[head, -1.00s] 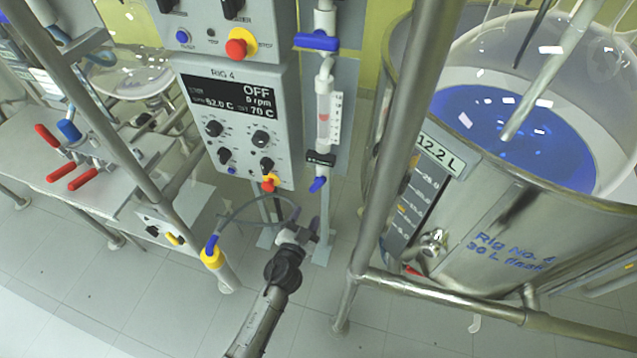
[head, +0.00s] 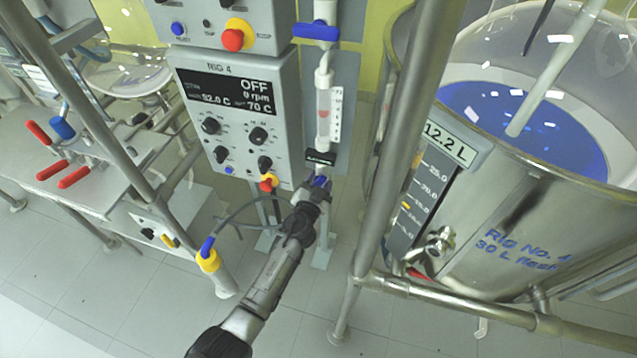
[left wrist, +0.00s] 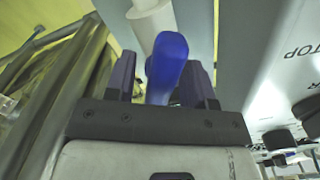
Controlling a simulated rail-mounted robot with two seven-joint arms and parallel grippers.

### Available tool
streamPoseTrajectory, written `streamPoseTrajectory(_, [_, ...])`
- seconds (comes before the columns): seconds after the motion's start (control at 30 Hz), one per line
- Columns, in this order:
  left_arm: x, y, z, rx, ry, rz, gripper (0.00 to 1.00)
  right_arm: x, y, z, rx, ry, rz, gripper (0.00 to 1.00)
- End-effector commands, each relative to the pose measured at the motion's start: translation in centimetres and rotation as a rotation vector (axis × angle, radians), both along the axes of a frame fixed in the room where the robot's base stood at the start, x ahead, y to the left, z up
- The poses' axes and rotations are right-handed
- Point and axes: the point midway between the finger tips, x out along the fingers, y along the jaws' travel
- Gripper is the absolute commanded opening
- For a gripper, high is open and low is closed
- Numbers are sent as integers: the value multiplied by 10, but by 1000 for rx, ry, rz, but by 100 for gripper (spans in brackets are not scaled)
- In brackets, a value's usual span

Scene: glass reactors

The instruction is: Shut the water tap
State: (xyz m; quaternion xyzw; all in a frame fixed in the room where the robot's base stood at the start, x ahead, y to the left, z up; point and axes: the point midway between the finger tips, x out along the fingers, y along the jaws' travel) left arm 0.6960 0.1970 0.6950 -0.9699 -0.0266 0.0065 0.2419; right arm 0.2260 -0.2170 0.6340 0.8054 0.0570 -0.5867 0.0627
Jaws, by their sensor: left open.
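A small blue tap handle (head: 321,181) sits at the lower end of the clear flow tube, just below a black label clip too small to read. In the head view my left gripper (head: 316,190) is at this handle and hides part of it. In the left wrist view the blue handle (left wrist: 168,62) stands between the two dark fingers of my open left gripper (left wrist: 163,88), with a white pipe (left wrist: 152,20) beyond. I cannot tell whether a finger touches it. A second blue handle (head: 316,32) lies crosswise on the pipe higher up. My right gripper is out of view.
The RIG 4 control box (head: 238,115), with its knobs and display, stands left of the flow tube (head: 323,110). A steel frame post (head: 393,140) and the large steel vessel (head: 490,235) stand to the right. A thin hose (head: 235,214) loops left of my arm.

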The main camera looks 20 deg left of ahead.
Motion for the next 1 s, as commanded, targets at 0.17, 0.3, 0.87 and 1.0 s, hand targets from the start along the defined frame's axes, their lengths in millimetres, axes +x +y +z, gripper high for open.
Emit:
streamPoseTrajectory(0.17, [0,0,0,0,0,0,49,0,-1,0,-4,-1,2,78])
streamPoseTrajectory(0.3, [0,0,0,0,0,0,42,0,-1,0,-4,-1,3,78])
streamPoseTrajectory(0.87, [0,0,0,15,1,0,7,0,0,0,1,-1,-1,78])
streamPoseTrajectory(1.0, [0,0,-1,66,3,-1,7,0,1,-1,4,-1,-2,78])
